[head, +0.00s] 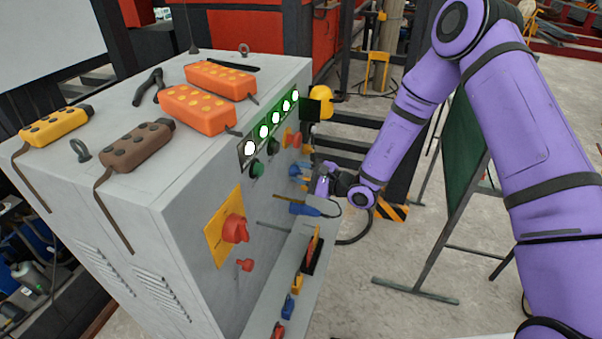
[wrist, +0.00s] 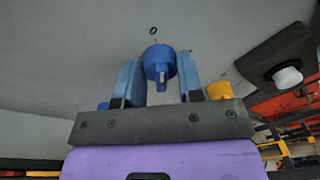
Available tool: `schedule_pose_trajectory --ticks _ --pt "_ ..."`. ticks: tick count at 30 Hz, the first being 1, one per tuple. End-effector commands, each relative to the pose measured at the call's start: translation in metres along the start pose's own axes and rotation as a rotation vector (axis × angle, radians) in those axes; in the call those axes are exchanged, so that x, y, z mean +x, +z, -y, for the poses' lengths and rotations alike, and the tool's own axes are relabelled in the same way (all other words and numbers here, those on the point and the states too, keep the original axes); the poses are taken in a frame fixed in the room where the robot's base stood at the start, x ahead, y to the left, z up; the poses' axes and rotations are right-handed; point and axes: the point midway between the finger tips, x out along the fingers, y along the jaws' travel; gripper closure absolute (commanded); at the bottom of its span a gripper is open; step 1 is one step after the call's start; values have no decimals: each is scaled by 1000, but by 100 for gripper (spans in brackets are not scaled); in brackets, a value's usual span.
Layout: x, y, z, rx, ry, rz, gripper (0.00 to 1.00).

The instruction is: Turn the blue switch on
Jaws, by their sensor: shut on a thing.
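The blue switch (wrist: 158,60) is a round knob on the grey cabinet face, with a pale mark on its lower front. My gripper (wrist: 161,75) has its two blue fingers on either side of the knob, shut on it. A small dark ring-shaped mark shows on the panel just above the knob. In the head view my gripper (head: 301,171) is at the cabinet's front face, below the row of lamps. There the fingers and my wrist largely hide the switch. I cannot tell which position the switch is in.
A lit lamp row (head: 275,119) is above, with a red rotary switch (head: 235,229) on a yellow plate to the left. A blue plug-like part (head: 304,209) is just below my gripper. A ledge (head: 262,305) with small coloured parts runs along the cabinet's base.

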Motion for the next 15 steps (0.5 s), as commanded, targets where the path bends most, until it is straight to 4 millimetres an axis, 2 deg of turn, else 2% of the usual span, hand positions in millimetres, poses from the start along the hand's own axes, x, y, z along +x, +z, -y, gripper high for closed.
schedule_pose_trajectory --ticks 15 --pt "-1 -1 1 472 38 -30 89"
